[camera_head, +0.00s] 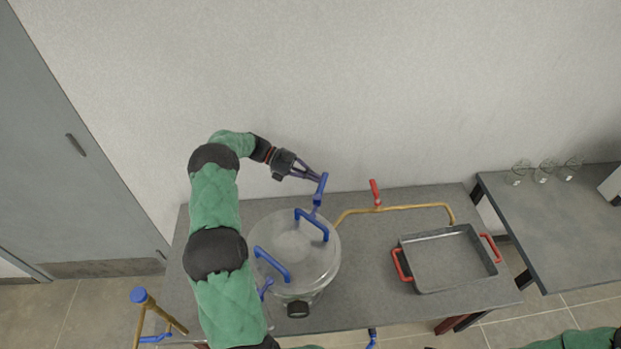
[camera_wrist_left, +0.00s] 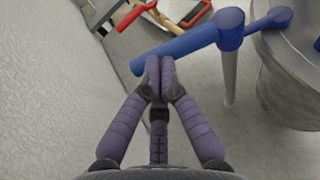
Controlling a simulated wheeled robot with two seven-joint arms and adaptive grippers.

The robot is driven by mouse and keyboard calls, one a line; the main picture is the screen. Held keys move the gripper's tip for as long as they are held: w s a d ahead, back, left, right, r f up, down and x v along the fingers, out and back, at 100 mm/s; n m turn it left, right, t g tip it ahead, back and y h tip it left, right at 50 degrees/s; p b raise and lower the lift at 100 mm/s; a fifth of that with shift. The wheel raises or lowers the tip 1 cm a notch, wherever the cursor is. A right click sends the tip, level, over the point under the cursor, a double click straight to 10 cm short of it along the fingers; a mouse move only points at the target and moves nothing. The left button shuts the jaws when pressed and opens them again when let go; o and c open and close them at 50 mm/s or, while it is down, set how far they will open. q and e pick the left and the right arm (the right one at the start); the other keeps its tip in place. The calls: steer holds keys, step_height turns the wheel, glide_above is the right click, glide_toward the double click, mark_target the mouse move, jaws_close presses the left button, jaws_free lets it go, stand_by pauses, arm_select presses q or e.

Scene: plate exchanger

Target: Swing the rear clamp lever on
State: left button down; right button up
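The rear clamp lever (camera_head: 322,186) is a blue bar at the back of the clear round vessel (camera_head: 265,240). It points up and away from the lid in the head view. In the left wrist view the blue lever (camera_wrist_left: 190,42) runs across the top, its round pivot end at the right. My left gripper (camera_head: 317,176) reaches it from the left, along the wall. Its purple fingertips (camera_wrist_left: 159,68) are together and close against the lever's near side; I cannot tell whether they touch. A green part of my right arm shows at the bottom right; its gripper is out of view.
Two blue handles stand on the lid, one of them the rear handle (camera_head: 312,224). A brass pipe (camera_head: 410,207) with a red valve handle (camera_head: 375,193) runs right of the vessel. A grey tray (camera_head: 412,240) with red handles stands farther right. The wall (camera_head: 400,100) is close behind.

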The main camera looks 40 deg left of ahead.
arm_select(q)
steer(key=shift+w+d, duration=0.25)
steer(key=shift+d, duration=0.05)
steer(key=shift+w+d, duration=0.1)
stand_by(0.5)
steer(key=v, duration=0.7)
steer(key=shift+a, duration=0.25)
steer(key=shift+r, duration=0.2)
